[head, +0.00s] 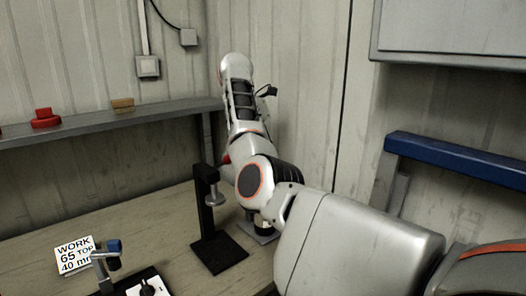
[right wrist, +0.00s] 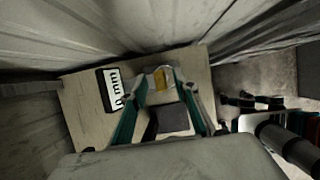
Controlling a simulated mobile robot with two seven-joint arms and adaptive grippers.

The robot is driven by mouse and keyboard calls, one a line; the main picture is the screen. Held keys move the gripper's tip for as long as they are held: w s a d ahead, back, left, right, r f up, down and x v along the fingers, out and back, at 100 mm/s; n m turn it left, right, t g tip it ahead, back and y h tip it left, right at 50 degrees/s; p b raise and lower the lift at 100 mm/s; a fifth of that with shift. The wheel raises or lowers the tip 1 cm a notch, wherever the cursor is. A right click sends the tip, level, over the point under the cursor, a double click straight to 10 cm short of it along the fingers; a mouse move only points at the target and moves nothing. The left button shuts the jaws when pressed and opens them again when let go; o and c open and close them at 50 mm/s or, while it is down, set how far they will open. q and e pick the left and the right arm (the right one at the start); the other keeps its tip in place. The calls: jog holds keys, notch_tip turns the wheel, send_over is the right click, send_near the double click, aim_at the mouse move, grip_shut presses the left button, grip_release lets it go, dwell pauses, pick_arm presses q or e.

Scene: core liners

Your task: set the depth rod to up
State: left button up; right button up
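I cannot tell for certain which part is the depth rod. A black upright stand (head: 205,205) on a flat black base carries a short grey cylinder (head: 215,196) on its side arm, on the bench in the head view. My right arm comes in from the right and bends just behind this stand; its gripper is hidden there. In the right wrist view my right gripper (right wrist: 161,84) has its two teal-edged fingers apart, above the bench. A dark grey block (right wrist: 173,119) and a small yellow piece (right wrist: 162,77) show between the fingers. My left gripper is not in view.
A white sign (head: 75,255) reads "WORK 65 TOP 40 mm". Beside it is a blue-tipped fixture (head: 113,247). A wall shelf (head: 150,112) holds a red object (head: 45,119) and a tan block (head: 122,104). A blue beam (head: 455,157) is at right. The bench's left middle is clear.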

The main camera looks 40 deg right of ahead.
jog(key=shift+f, duration=0.2)
jog(key=v, duration=1.2)
dwell(0.4)
